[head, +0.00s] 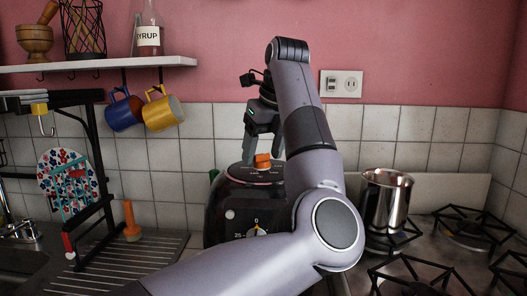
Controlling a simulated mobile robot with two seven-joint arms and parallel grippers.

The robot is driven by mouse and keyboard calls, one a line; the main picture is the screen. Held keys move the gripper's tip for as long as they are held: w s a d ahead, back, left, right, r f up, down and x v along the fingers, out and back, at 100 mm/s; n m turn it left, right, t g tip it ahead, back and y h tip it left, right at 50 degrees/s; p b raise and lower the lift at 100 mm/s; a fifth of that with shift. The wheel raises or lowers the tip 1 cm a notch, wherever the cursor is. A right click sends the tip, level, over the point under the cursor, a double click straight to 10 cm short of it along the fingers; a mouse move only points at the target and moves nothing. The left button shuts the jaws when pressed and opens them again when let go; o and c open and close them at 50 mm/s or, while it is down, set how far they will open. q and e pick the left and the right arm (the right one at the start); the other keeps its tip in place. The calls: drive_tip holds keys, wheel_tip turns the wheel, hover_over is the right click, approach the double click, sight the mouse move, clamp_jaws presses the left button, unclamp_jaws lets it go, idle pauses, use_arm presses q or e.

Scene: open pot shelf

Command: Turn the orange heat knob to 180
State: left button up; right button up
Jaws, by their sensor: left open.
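The orange heat knob (263,161) sits on top of a dark, rounded appliance (225,215). Marks around the knob are too small to read, so its setting cannot be told. My left gripper (262,151) points down over the appliance's top. It is open, with one finger to each side of the knob in the picture; whether they touch it cannot be told. A second dial (256,230) with "0" and "25" shows on the appliance's front, partly hidden by my left arm. The arm also hides the appliance's right side. My right gripper is not in view.
A steel pitcher (387,200) stands on the gas hob (440,275) to the right. A black rack (97,160) and ribbed drainer (130,260) are on the left. A blue mug (123,112) and yellow mug (161,111) hang under the white shelf (100,65).

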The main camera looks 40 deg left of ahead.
use_arm(q)
drive_tip(key=shift+a+f, duration=0.15)
drive_tip(key=shift+f, duration=0.2)
drive_tip(key=c, duration=1)
drive_tip(key=shift+c, duration=0.2)
